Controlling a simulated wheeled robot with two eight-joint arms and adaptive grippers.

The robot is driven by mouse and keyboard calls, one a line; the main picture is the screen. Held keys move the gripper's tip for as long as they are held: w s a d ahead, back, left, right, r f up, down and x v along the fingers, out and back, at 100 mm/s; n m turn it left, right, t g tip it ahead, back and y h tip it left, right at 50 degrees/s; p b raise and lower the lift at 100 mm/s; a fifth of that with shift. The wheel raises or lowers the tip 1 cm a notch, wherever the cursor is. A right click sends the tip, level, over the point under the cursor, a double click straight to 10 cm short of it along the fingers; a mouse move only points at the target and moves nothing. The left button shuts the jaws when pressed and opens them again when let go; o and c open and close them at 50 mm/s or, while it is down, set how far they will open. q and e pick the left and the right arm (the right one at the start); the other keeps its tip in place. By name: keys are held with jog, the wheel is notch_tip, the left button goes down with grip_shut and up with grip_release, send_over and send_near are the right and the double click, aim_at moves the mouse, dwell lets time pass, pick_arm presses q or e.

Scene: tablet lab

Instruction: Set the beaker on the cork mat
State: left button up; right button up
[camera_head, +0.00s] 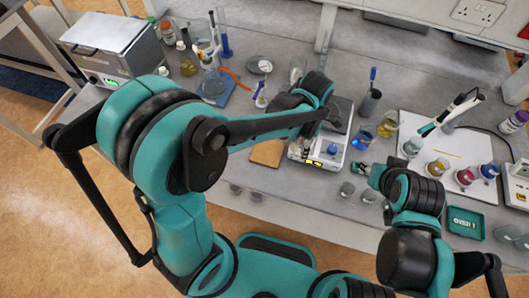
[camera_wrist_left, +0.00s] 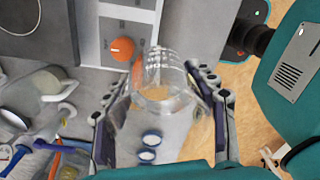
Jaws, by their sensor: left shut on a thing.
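My left gripper (camera_wrist_left: 160,105) is shut on a clear glass beaker (camera_wrist_left: 158,72), which sits between its two fingers in the left wrist view. In the head view my left arm reaches over the bench, and its dark gripper (camera_head: 283,102) is partly hidden by the arm; I cannot make out the beaker there. The brown cork mat (camera_head: 266,154) lies flat on the bench just below my left forearm, partly covered by it. My right gripper (camera_head: 365,170) hangs near the middle of the bench; its fingers are too small to read.
A stirrer-like device (camera_head: 318,155) stands right of the mat. A white tray (camera_head: 445,150) with coloured beakers is at the right. Small glass pieces (camera_head: 347,189) lie near the front edge.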

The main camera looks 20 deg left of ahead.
pick_arm(q)
jog(key=b, duration=0.2)
send_over(268, 151)
notch_tip(268, 151, down, 7)
jog(key=shift+r, duration=0.1)
jog(key=shift+w+f+b, duration=0.1)
jog(key=shift+f+b, duration=0.3)
jog(key=shift+f, duration=1.7)
jog(key=shift+f, duration=0.15)
jog(key=o, duration=1.3)
